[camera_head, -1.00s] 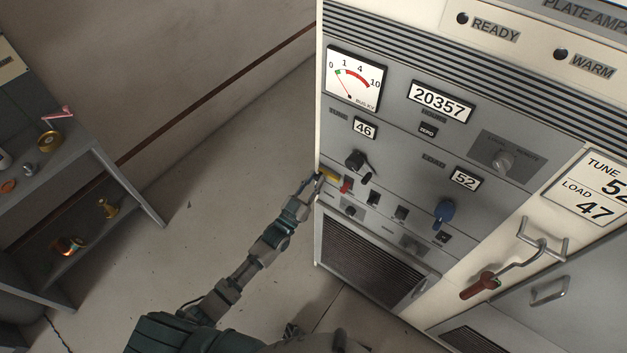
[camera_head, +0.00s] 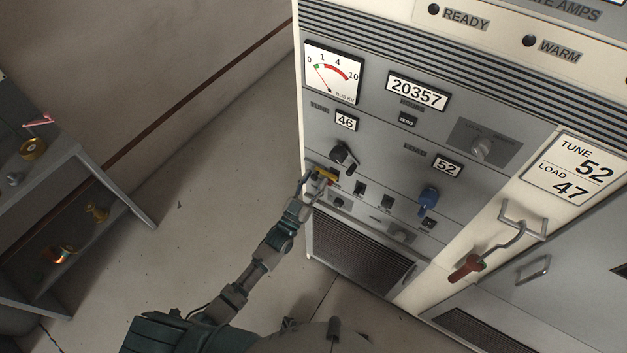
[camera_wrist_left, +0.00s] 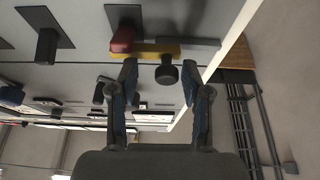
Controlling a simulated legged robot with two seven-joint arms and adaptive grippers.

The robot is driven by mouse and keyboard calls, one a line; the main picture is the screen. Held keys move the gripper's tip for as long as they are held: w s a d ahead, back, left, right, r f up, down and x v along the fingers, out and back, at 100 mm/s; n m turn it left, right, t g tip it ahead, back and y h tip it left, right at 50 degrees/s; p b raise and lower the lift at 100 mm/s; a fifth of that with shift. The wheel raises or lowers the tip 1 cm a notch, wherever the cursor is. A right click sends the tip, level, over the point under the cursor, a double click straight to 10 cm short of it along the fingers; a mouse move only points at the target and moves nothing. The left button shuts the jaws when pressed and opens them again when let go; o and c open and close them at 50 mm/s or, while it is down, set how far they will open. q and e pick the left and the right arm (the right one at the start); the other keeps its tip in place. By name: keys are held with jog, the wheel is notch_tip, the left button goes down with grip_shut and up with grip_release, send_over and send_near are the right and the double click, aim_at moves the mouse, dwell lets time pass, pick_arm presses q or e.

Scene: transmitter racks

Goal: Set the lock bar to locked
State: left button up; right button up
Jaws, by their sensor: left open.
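The lock bar is a yellow strip (camera_head: 327,173) low on the left of the grey rack panel, under the dial marked 46. In the left wrist view the yellow bar (camera_wrist_left: 152,50) lies across the panel, its end near a red switch cap (camera_wrist_left: 122,39). A black knob (camera_wrist_left: 167,72) stands out at the bar. My left gripper (camera_head: 316,181) is at the bar in the head view. In the left wrist view my left gripper (camera_wrist_left: 159,76) is open, one finger on each side of the black knob, with gaps visible. My right gripper is out of view.
A black knob (camera_head: 343,156) and a blue knob (camera_head: 428,198) stand out from the panel near the bar. A red-handled crank (camera_head: 466,268) juts out at the right. A shelf unit (camera_head: 110,180) stands at far left, with clear floor between.

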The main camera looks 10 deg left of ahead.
pick_arm(q)
jog(key=v, duration=1.2)
jog(key=shift+f, duration=0.2)
jog(key=s+a+f+g+y, duration=0.1)
jog(key=a+f+g+y, duration=0.15)
jog(key=f, duration=0.75)
jog(key=s+a+f+g+y, duration=0.1)
jog(key=f+g, duration=0.2)
jog(key=f, duration=0.8)
jog(key=s+a+f+n+g+y, duration=0.1)
jog(key=s+f+g, duration=0.3)
jog(key=f, duration=0.5)
jog(key=s+a+f+g+y, duration=0.1)
jog(key=s+a+f+g, duration=0.1)
jog(key=s+f, duration=0.55)
jog(key=s+a+f+g+y, duration=0.1)
jog(key=s+f+g, duration=0.3)
jog(key=s, duration=0.9)
jog(key=s+a+f+g+y, duration=0.1)
jog(key=s+f+g, duration=0.3)
jog(key=s+f, duration=0.6)
jog(key=s, duration=0.4)
jog(key=shift+s+a+f+n+g, duration=0.2)
jog(key=shift+f+n+g, duration=0.1)
jog(key=shift+f+g, duration=0.1)
